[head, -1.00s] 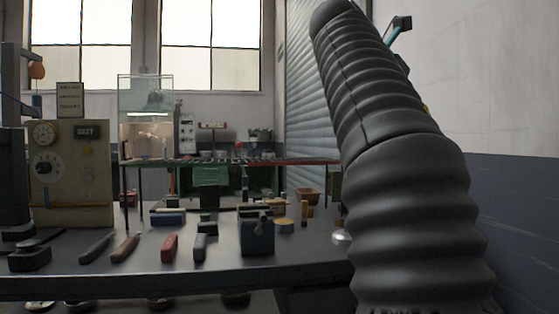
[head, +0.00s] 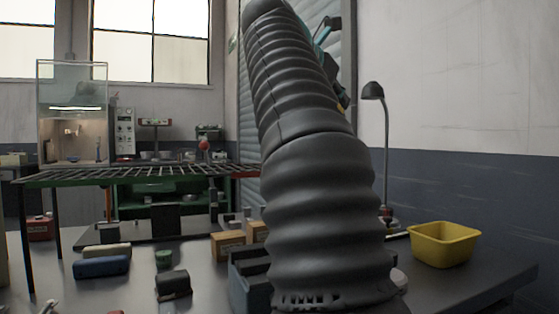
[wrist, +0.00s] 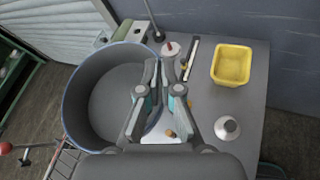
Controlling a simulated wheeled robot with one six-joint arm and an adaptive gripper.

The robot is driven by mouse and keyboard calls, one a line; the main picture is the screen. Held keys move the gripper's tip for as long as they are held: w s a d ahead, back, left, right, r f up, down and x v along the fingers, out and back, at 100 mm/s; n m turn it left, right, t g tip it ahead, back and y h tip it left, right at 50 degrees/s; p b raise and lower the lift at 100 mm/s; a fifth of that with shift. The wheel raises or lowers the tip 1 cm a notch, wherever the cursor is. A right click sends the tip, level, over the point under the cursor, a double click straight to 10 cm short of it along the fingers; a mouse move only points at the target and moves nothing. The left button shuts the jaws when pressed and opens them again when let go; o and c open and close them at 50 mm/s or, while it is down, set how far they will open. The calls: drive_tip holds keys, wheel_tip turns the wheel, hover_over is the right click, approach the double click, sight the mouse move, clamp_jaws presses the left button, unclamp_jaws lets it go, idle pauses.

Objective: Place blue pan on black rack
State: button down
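The blue pan (wrist: 100,93), a large round grey-inside vessel with a blue rim, fills the left half of the wrist view. My gripper (wrist: 164,68) is at the pan's right side, its two fingers close together across the rim; it looks shut on the wall. The fingers partly hide the rim there. The pan does not show in the head view. The black rack (head: 140,174), a flat wire grid on legs, stands left of my arm in the head view. A piece of its wire (wrist: 66,160) shows at the pan's lower left in the wrist view.
A yellow bin (head: 444,243) and a desk lamp (head: 374,92) stand on the right. Blue and dark blocks (head: 102,266) and small boxes (head: 228,245) lie on the table below the rack. A red ball knob (head: 203,144) shows near the rack's right end.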

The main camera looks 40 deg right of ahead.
drive_tip(key=w+f, duration=0.2)
drive_tip(key=w, duration=0.1)
drive_tip(key=w+f, duration=0.2)
drive_tip(key=w, duration=0.2)
drive_tip(key=w+f, duration=0.2)
drive_tip(key=w, duration=0.2)
drive_tip(key=shift+w+a+f, duration=0.1)
drive_tip(key=shift+a+f, duration=0.2)
drive_tip(key=shift+f, duration=1.95)
drive_tip(key=shift+f, duration=0.1)
drive_tip(key=c, duration=1.3)
unclamp_jaws()
drive_tip(key=v, duration=1.2)
drive_tip(key=shift+s, duration=0.2)
